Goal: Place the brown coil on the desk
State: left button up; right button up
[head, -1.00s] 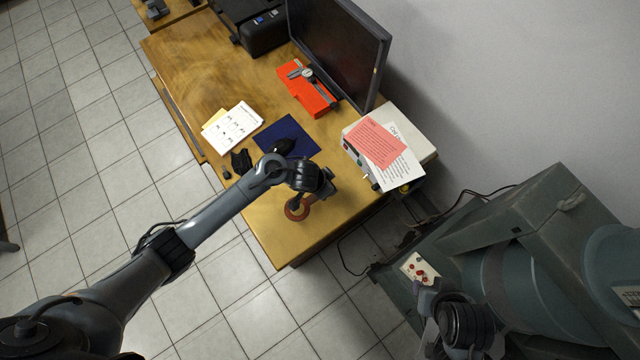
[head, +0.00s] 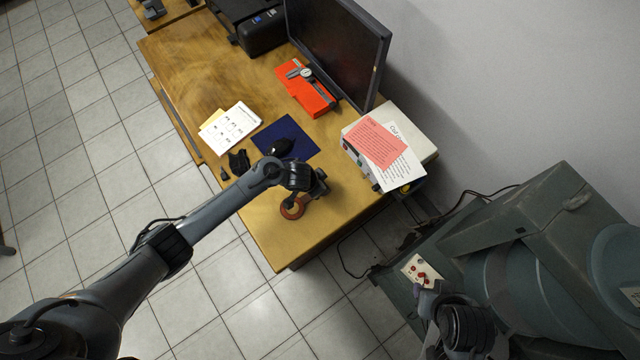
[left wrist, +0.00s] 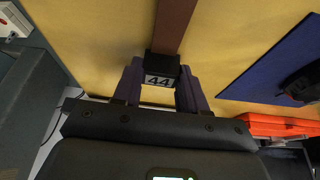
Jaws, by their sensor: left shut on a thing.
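The brown coil (head: 291,208), a ring, is at the near end of the wooden desk (head: 190,75) in the head view. My left gripper (head: 308,198) is over that end of the desk and shut on the coil. In the left wrist view my fingers (left wrist: 160,88) close on a black block marked 44 (left wrist: 161,79), with a brown strip (left wrist: 172,28) running away from it. Whether the coil touches the desk or hangs just above it, I cannot tell. My right gripper (head: 430,298) is at the lower right beside the grey-green machine; its fingers are unclear.
A dark blue mat (head: 300,138) with a black object lies behind my left gripper. A white box with papers (head: 404,172) stands right of it. A red case (head: 305,92) with a caliper and a monitor (head: 340,45) are farther back. The desk's near end is mostly bare.

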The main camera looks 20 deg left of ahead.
pick_arm(q)
jog(key=shift+f, duration=0.2)
jog(key=o, duration=1.1)
jog(key=shift+c, duration=0.2)
jog(key=shift+r, duration=0.2)
jog(key=s+r+n+t+p, duration=0.1)
jog(key=s+r+p, duration=0.1)
jog(key=s+r, duration=0.45)
jog(key=s+r+t+p, duration=0.1)
jog(key=s+r+p, duration=0.2)
jog(key=r, duration=0.6)
jog(key=s+a+r+n+g+y, duration=0.1)
jog(key=s+a+r+n, duration=0.1)
jog(key=s+a, duration=0.3)
jog(key=s+a+r+n+g+y, duration=0.1)
jog(key=s+a+r, duration=0.3)
jog(key=s, duration=0.5)
jog(key=shift+a+r+n+y, duration=0.3)
jog(key=shift+a+r+n, duration=0.1)
jog(key=shift+a+n, duration=0.3)
